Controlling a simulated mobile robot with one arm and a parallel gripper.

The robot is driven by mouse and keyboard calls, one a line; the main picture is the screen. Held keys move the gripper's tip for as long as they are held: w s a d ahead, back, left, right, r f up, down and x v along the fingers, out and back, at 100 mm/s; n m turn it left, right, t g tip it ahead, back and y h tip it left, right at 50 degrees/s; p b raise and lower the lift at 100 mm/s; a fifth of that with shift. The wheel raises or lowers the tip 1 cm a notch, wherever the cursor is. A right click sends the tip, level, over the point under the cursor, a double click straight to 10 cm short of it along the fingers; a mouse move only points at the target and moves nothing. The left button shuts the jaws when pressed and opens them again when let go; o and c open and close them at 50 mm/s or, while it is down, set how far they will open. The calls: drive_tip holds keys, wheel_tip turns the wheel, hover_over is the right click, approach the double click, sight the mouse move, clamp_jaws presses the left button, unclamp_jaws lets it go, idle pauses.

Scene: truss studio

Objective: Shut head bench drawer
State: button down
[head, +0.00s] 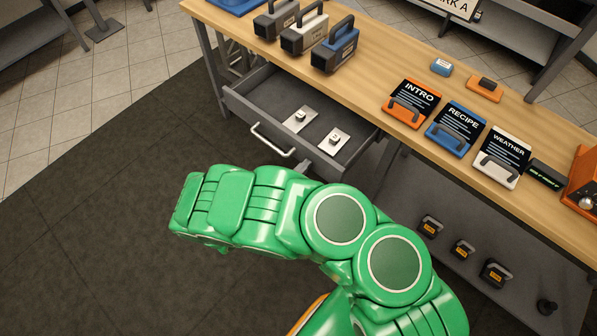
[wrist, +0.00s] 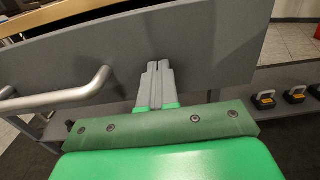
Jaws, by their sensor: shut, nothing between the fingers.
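The grey drawer (head: 262,97) under the wooden bench is pulled out, its inside showing. Its bar handle (head: 272,140) is on the front panel, and the handle also shows at the left of the wrist view (wrist: 62,98). The panel (wrist: 200,52) fills much of that view. My gripper (wrist: 157,68) is shut and empty, its grey fingers pointing at the panel to the right of the handle. I cannot tell whether the fingertips touch the panel. In the head view my green arm reaches in front of the drawer, and the gripper is not clearly seen.
Two small metal plates (head: 301,119) lie in the drawer. Cases (head: 336,50), labelled cards (head: 457,128) and an orange device (head: 583,180) stand on the bench top (head: 385,70). A lower shelf (head: 415,200) holds several small padlock-like items. Dark floor (head: 110,220) lies open at left.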

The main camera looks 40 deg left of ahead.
sight(346, 130)
drive_tip(key=w, duration=2.1)
drive_tip(key=shift+w, duration=0.55)
drive_tip(key=shift+w+d+r, duration=0.1)
drive_tip(key=shift+w+d, duration=0.1)
drive_tip(key=s, duration=1)
drive_tip(key=s+a, duration=0.1)
drive_tip(key=s, duration=0.4)
